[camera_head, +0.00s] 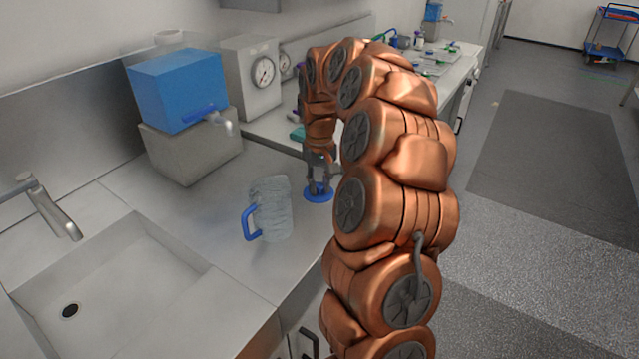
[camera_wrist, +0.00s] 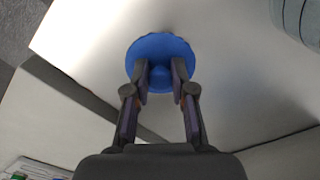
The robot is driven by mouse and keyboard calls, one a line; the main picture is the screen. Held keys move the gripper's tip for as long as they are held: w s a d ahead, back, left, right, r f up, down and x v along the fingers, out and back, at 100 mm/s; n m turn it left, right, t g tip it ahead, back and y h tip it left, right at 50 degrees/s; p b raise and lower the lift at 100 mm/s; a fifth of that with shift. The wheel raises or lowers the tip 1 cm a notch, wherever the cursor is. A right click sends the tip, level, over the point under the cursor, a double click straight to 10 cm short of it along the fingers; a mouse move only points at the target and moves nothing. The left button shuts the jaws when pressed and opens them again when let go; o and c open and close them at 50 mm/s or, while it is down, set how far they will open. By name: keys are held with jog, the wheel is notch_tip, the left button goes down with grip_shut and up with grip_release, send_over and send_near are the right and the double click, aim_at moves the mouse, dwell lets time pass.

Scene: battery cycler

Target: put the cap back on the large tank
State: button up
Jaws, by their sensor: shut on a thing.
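The blue cap (camera_head: 318,196) is a round disc with a knob, at or just above the counter near its front edge. I cannot tell whether it touches the counter. My gripper (camera_head: 318,184) points down and is shut on the cap's knob. In the wrist view the cap (camera_wrist: 160,45) lies flat below my fingertips (camera_wrist: 161,76), which are on either side of the knob. The large blue tank (camera_head: 178,88) with a tap stands on a grey block at the back left. A white round neck (camera_head: 169,38) shows at its top; its opening is not clear.
A clear jug (camera_head: 272,208) with a blue handle stands left of my gripper; part shows in the wrist view (camera_wrist: 298,18). A sink (camera_head: 110,285) is at the left. A gauge box (camera_head: 250,75) stands right of the tank. The counter between jug and tank is clear.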

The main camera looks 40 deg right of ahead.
aim_at(319, 186)
jog(key=o, duration=0.8)
notch_tip(319, 186, up, 12)
jog(key=shift+r+b, duration=0.1)
jog(key=shift+b, duration=0.45)
dwell(0.4)
